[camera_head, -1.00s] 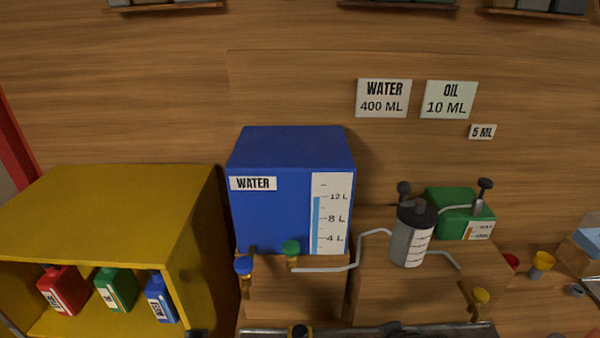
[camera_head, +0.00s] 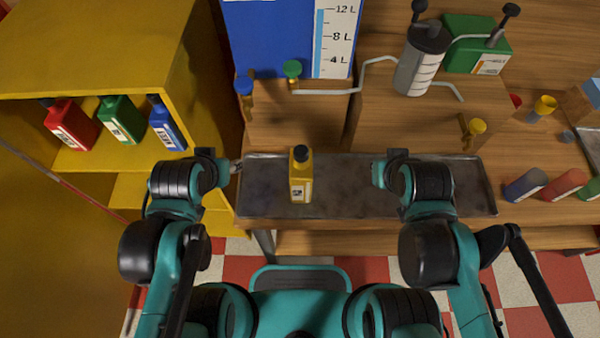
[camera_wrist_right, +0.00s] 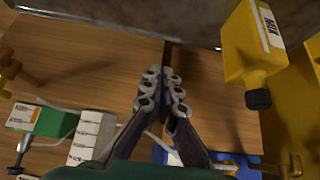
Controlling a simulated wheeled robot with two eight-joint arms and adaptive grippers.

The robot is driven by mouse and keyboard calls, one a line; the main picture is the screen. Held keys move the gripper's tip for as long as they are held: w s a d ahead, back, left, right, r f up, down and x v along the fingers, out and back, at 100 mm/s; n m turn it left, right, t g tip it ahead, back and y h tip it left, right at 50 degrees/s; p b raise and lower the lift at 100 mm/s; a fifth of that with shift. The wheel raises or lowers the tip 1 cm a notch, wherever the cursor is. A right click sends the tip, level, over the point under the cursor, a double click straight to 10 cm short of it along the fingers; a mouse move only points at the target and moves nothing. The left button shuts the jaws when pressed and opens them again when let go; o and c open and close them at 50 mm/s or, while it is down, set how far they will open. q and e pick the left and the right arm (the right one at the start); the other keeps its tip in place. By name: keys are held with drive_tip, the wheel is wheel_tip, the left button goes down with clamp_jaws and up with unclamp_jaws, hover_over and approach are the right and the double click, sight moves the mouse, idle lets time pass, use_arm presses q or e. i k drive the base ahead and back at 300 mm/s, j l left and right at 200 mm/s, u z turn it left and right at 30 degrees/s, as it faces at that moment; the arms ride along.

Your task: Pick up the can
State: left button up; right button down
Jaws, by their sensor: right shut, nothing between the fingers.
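A yellow can (camera_head: 301,182) with a black cap and a white label stands upright on the grey metal tray (camera_head: 340,205). The right wrist view shows the can (camera_wrist_right: 245,45) at the upper right, apart from the fingers, its label reading MIX. My right gripper (camera_wrist_right: 161,88) has its fingers together and empty in that view. In the head view, my right wrist is above the tray's right part and its fingers are hidden. My left gripper (camera_head: 236,166) is at the tray's left end, left of the can. Only a small grey tip shows, so its opening is unclear.
A yellow cabinet (camera_head: 110,50) at left holds red (camera_head: 70,122), green (camera_head: 120,118) and blue (camera_head: 166,124) bottles. A blue water tank (camera_head: 265,40), valves and a grey cylinder (camera_head: 420,60) stand behind the tray. Cylindrical containers (camera_head: 565,184) lie at right. The tray's middle is clear.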

sight(301, 175)
drive_tip(key=k+j+u, duration=0.1)
drive_tip(key=k+j, duration=0.15)
drive_tip(key=k+j+u, duration=0.15)
drive_tip(key=j, duration=0.25)
drive_tip(key=k+j+u, duration=0.1)
drive_tip(key=k+j, duration=0.2)
drive_tip(key=k+j+u, duration=0.1)
drive_tip(key=j, duration=0.3)
drive_tip(key=k, duration=0.1)
